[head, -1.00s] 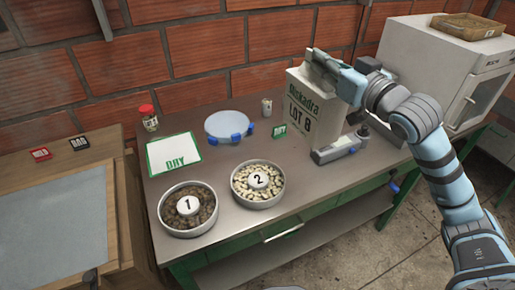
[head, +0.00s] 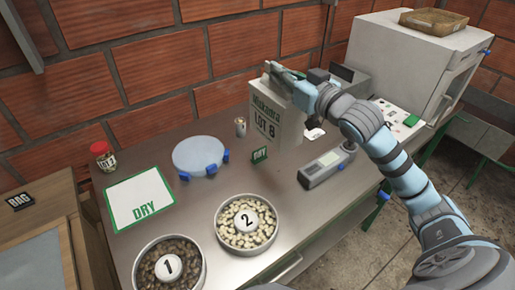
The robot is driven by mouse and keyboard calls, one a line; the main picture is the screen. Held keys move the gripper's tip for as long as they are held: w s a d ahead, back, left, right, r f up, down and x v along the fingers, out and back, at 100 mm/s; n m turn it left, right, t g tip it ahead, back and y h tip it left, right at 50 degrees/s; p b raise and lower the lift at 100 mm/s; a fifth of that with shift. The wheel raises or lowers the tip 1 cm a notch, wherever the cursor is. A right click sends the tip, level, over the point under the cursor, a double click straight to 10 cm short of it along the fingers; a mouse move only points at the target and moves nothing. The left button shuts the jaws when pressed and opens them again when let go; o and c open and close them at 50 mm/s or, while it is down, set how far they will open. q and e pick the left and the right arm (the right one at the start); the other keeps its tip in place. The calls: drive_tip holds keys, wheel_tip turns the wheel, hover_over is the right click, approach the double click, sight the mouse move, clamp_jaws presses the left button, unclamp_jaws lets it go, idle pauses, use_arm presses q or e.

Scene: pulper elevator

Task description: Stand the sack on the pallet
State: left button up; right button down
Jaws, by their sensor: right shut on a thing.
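The sack (head: 270,118), pale grey-beige with dark green lettering and "LOT 8", is upright over the back of the metal bench (head: 190,165). My right gripper (head: 284,80) is shut on its top edge, with the arm coming in from the right. I cannot tell whether the sack's bottom touches the bench. I see no pallet in this view. My left gripper is not in view.
A grey meter (head: 326,166) lies in front of the sack, and a small green sign (head: 260,154) stands at its front left. Bowl 2 (head: 226,244), bowl 1 (head: 139,272), a blue-footed round disc (head: 201,156) and a white oven (head: 408,66) are also there.

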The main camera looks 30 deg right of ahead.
sight(277, 132)
drive_tip(key=f, duration=0.4)
drive_tip(key=f+b, duration=0.1)
drive_tip(key=f, duration=0.3)
drive_tip(key=f+b, duration=0.1)
drive_tip(key=f, duration=0.3)
drive_tip(key=shift+a, duration=0.25)
drive_tip(key=shift+f, duration=0.35)
drive_tip(key=f+b, duration=0.1)
drive_tip(key=f, duration=0.3)
drive_tip(key=shift+s+f+b, duration=0.1)
drive_tip(key=shift+s+b, duration=0.1)
drive_tip(key=shift+b, duration=0.2)
drive_tip(key=c, duration=1.8)
unclamp_jaws()
drive_tip(key=shift+o, duration=0.2)
